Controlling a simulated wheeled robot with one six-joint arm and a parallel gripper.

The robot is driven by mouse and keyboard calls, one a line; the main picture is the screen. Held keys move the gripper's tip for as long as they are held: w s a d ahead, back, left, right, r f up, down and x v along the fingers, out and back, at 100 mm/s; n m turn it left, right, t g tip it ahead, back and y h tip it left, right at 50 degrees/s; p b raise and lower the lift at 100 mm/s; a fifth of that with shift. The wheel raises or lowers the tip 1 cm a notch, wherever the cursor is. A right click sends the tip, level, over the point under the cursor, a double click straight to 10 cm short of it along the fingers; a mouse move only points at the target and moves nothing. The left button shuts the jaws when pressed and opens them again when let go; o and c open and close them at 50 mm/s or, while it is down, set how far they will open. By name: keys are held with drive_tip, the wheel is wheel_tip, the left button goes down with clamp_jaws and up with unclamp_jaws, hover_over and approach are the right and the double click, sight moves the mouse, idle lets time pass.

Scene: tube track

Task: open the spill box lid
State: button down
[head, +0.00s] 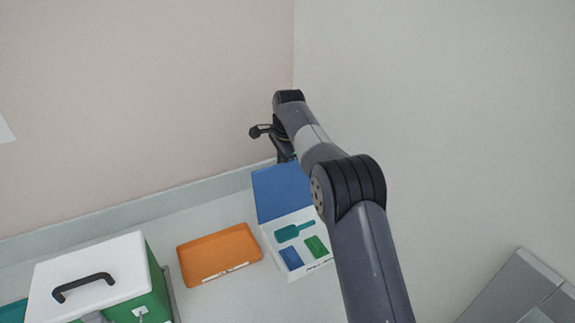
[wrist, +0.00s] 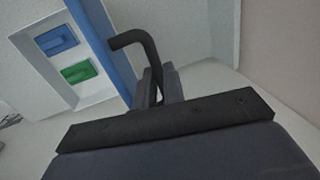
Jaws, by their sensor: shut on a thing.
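The spill box (head: 272,240) is a white open tray on the counter. Its blue lid (head: 281,190) stands raised at the box's back edge, so the inside shows. In the box lie a teal scoop (head: 294,231), a blue pack (head: 291,258) and a green pack (head: 316,246). My gripper (head: 284,152) is at the top of the lid, partly hidden by my arm. In the wrist view my gripper (wrist: 168,84) is shut on the lid's black bent handle (wrist: 146,48). The lid (wrist: 102,40) shows there nearly edge-on.
An orange tray (head: 219,253) lies left of the box. A green case with a white top (head: 92,270) and black handle stands farther left. Walls rise close behind the counter (head: 205,300) and to the right. A grey object (head: 515,290) is at the lower right.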

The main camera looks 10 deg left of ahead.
drive_tip(key=shift+w+a+f, duration=0.5)
drive_tip(key=shift+w, duration=0.15)
drive_tip(key=shift+a, duration=0.1)
drive_tip(key=c, duration=1.5)
unclamp_jaws()
drive_tip(key=shift+w+f, duration=0.1)
drive_tip(key=shift+f, duration=0.05)
wheel_tip(320, 180, up, 12)
drive_tip(key=s+d, duration=0.1)
drive_tip(key=shift+s+d, duration=0.2)
drive_tip(key=shift+s, duration=0.2)
drive_tip(key=shift+f, duration=0.1)
drive_tip(key=shift+w+a+f, duration=0.1)
drive_tip(key=shift+w+f, duration=0.1)
drive_tip(key=shift+f, duration=0.75)
drive_tip(key=shift+w+a+f, duration=0.15)
drive_tip(key=shift+f, duration=0.75)
drive_tip(key=shift+w+a+f, duration=0.1)
drive_tip(key=shift+w+f, duration=0.1)
drive_tip(key=shift+f, duration=0.75)
